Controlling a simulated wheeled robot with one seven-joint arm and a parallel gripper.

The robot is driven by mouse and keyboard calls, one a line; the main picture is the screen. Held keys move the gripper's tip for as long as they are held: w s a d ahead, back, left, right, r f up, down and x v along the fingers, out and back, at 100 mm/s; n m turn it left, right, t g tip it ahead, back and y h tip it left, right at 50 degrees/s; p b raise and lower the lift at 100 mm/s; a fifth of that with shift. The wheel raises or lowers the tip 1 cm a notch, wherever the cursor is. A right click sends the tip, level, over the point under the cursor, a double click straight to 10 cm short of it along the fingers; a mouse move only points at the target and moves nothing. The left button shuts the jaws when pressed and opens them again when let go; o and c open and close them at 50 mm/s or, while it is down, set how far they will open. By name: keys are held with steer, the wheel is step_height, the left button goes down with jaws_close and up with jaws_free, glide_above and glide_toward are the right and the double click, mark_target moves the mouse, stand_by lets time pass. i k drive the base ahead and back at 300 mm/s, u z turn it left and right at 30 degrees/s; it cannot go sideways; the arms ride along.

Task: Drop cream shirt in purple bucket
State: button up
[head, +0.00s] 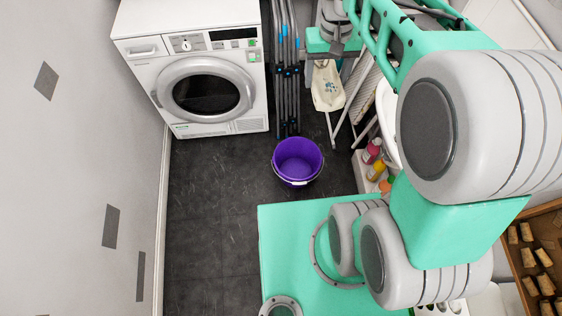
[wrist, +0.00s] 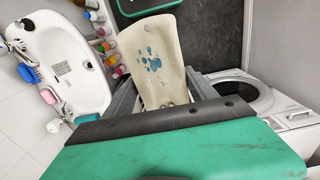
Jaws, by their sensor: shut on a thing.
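The cream shirt (head: 327,88), with a blue print, hangs from my gripper (head: 325,60). It also shows in the wrist view (wrist: 158,62), hanging beyond the gripper's fingers. My gripper is shut on its upper end; the fingertips are partly hidden. The purple bucket (head: 298,179) stands upright on the dark floor, its open top facing up and no contents visible. In the head picture the shirt is above and slightly right of the bucket, apart from it. I cannot make out the bucket in the wrist view.
A white dryer (head: 195,125) stands at the back left, its door shut. Folded grey poles (head: 286,75) stand beside it. Several bottles (head: 376,165) stand right of the bucket. A white sink (wrist: 68,60) shows in the wrist view. Floor left of the bucket is clear.

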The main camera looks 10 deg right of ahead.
mark_target(299, 171)
steer(key=k, duration=0.5)
steer(key=u, duration=1.5)
steer(key=i, duration=0.9)
steer(key=z, duration=1.9)
steer(key=i, duration=0.5)
steer(key=u, duration=0.05)
